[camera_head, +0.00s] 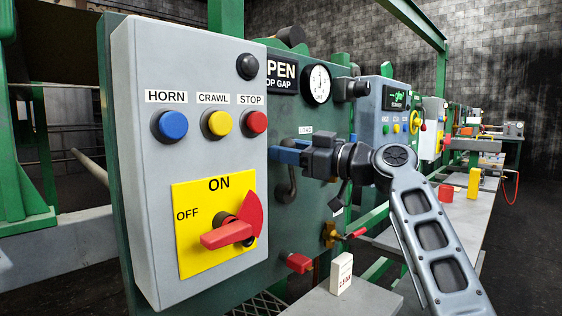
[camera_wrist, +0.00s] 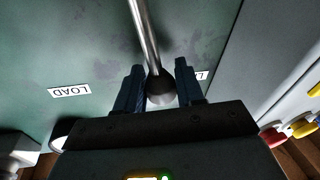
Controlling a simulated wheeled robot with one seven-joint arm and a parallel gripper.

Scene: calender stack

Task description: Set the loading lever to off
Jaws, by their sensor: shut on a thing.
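The loading lever is a metal rod (camera_wrist: 145,35) with a dark knob in the wrist view. My gripper (camera_wrist: 158,85) is shut on its knob end, with one dark finger on each side. In the head view my gripper (camera_head: 283,150) reaches in from the right to the green panel, its blue fingers just behind the grey control box's edge. A dark curved handle (camera_head: 291,183) shows below the fingers; the part at the fingers is hidden. A LOAD label (camera_wrist: 69,90) lies on the panel in the wrist view, and part of another label (camera_wrist: 201,75) shows behind the right finger.
The grey control box (camera_head: 150,120), with HORN, CRAWL and STOP buttons and a red ON/OFF switch (camera_head: 228,234), stands close left of my gripper. Below are a red-handled valve (camera_head: 330,234), a red knob (camera_head: 299,263) and a white block (camera_head: 341,274). A dial (camera_head: 317,84) is above.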

